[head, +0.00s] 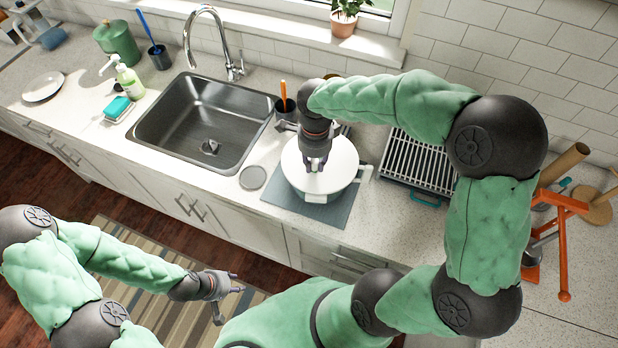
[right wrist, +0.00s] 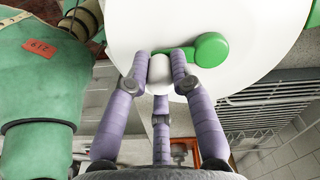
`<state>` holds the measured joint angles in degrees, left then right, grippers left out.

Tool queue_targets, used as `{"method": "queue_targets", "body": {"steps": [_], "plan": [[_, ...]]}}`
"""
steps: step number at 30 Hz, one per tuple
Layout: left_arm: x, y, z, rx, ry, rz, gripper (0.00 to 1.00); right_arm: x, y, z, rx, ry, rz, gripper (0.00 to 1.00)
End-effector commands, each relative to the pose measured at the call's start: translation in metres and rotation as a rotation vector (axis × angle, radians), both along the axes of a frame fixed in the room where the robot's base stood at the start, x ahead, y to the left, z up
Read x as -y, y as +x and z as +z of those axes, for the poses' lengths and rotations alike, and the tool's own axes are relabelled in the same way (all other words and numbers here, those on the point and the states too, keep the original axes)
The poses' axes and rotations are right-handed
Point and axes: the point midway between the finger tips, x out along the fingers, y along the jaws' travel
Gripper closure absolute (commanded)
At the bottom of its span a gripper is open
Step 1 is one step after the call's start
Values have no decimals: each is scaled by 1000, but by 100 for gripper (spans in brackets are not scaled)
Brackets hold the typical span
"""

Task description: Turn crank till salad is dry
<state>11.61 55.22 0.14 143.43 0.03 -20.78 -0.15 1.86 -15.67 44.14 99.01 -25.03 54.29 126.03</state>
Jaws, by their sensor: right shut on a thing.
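The salad spinner (head: 341,164) is a round white bowl and lid on a grey mat (head: 326,211) to the right of the sink. In the right wrist view its white lid (right wrist: 250,25) fills the top, with a green crank arm (right wrist: 208,50) and a white knob (right wrist: 160,75). My right gripper (head: 315,163) reaches down over the lid, and its purple fingers (right wrist: 160,72) are shut around the white knob. The salad inside is hidden. My left gripper (head: 238,285) hangs empty in front of the counter, over the striped rug, with its fingers apart.
The steel sink (head: 205,125) and tall faucet (head: 212,40) are left of the spinner. A dish rack (head: 418,160) stands close on its right. A round grey disc (head: 253,177) lies on the counter between sink and mat. An orange stand (head: 563,240) is at far right.

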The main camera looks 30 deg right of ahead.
Motion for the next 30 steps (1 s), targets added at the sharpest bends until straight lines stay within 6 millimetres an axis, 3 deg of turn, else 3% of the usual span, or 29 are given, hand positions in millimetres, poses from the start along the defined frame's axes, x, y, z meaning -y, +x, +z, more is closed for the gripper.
{"method": "queue_targets", "body": {"steps": [8,9,12,23,30], "plan": [[0,0,0,0,0,0,60,-1,-1,-1,-2,2,0,100],[0,0,0,0,0,0,60,-1,-1,-1,-2,2,0,73],[0,0,0,0,0,0,60,-1,-1,-1,-2,2,0,49],[0,0,1,0,0,0,60,-1,0,1,-1,1,0,49],[0,0,11,0,0,0,60,-1,0,15,0,1,0,49]]}}
